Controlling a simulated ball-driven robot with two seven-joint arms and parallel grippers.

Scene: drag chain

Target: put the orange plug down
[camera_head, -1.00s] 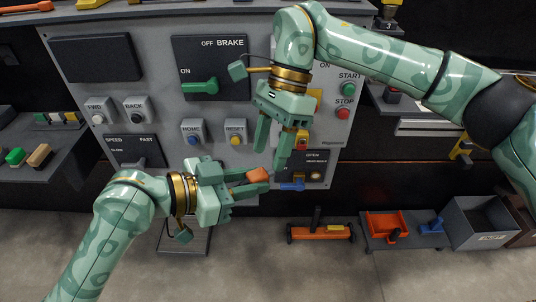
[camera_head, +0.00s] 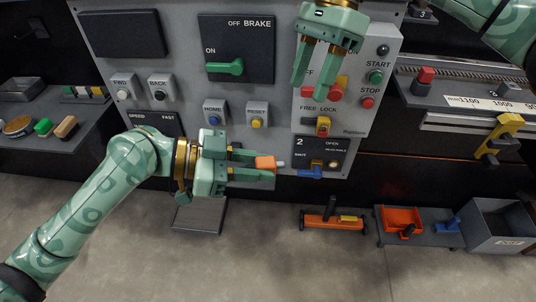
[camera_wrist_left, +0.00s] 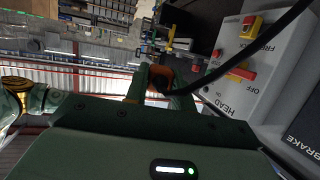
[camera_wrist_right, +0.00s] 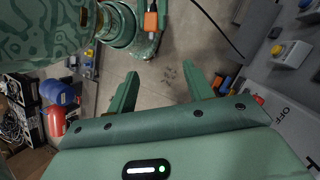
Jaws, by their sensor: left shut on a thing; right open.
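The orange plug (camera_head: 265,162) is between the fingers of my left gripper (camera_head: 262,164), which is shut on it in front of the lower part of the control panel. A pale tip of the plug points right. In the left wrist view the plug (camera_wrist_left: 160,72) shows partly behind the fingers, with a dark cable running to the upper right. In the right wrist view the plug (camera_wrist_right: 151,20) appears at the top in the left fingers. My right gripper (camera_head: 318,85) is open and empty in front of the panel's upper right; it also shows in the right wrist view (camera_wrist_right: 162,85).
The grey panel (camera_head: 285,88) carries a green brake lever, buttons and switches. A dark shelf (camera_head: 85,140) with small blocks is at the left. An orange tool (camera_head: 332,221), an orange tray (camera_head: 400,218) and a grey bin (camera_head: 495,225) stand low at the right.

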